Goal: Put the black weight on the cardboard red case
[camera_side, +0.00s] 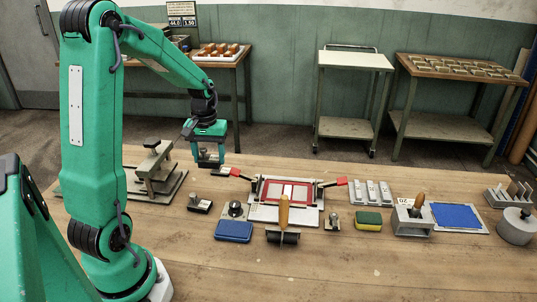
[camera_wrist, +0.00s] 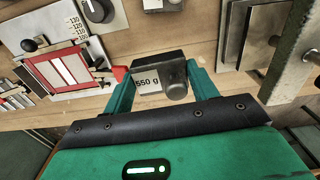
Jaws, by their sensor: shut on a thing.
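My gripper (camera_side: 209,161) hangs above the table, left of the red case, in the side view. It is shut on a black weight (camera_wrist: 146,66) marked "550 g", with a grey knob; the wrist view shows a green finger on each side of it. The weight shows small and dark between the fingers (camera_side: 207,155) in the side view. The cardboard red case (camera_side: 267,192) lies flat with a pale middle and a white strip, on a light plate with a scale. It also shows at the left of the wrist view (camera_wrist: 37,71). The held weight is apart from the case.
Another dark block with a pale label (camera_side: 200,203) lies on the table below my gripper. A metal press (camera_side: 154,170) stands to the left.

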